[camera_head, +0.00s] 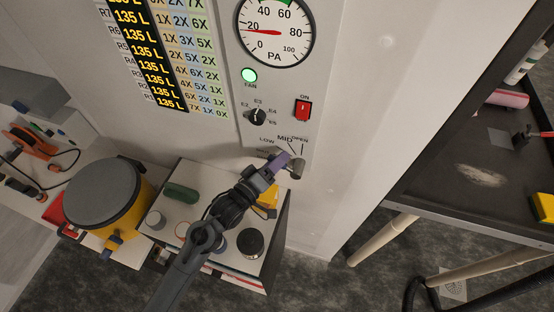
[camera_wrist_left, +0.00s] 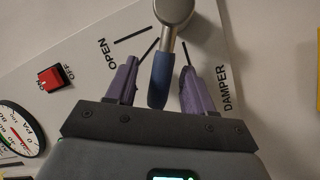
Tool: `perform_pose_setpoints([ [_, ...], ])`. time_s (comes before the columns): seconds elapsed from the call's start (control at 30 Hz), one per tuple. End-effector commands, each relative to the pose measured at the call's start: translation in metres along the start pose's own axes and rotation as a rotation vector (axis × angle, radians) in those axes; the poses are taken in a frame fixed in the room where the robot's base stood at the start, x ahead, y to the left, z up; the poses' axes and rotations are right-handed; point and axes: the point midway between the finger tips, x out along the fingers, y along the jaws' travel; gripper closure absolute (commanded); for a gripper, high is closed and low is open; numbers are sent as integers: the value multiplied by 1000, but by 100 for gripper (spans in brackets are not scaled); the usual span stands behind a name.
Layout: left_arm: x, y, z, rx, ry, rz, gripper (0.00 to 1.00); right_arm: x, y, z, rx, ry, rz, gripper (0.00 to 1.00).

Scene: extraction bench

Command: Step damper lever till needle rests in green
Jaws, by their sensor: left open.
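The damper lever shows in the left wrist view, with a metal hub at the top and a blue grip (camera_wrist_left: 161,82) hanging down. My left gripper (camera_wrist_left: 156,88) is open, its purple fingers on either side of the grip with visible gaps. In the head view my left gripper (camera_head: 284,165) is at the lower end of the grey panel and hides much of the lever. The lever's metal part (camera_head: 297,171) shows beside it, below the LOW, MID and OPEN marks. The PA gauge (camera_head: 275,48) has its red needle (camera_head: 262,31) pointing left, near 20. My right gripper is not in view.
Above the lever are a red switch (camera_head: 303,110), a black selector knob (camera_head: 257,117) and a lit green fan lamp (camera_head: 249,75). A yellow drum (camera_head: 136,205) and a small cart stand below left. A dark-topped table (camera_head: 430,190) stands at the right.

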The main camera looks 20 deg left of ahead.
Motion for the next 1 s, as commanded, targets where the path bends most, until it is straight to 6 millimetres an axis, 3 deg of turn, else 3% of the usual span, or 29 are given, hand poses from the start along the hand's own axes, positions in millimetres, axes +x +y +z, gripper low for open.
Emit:
perform_pose_setpoints([
  [0.37,4,0,0,0,0,0,47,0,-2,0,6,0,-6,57],
  [0.7,4,0,0,0,0,0,99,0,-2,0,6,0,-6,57],
  [1.0,5,2,1,6,-4,0,100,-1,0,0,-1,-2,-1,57],
])
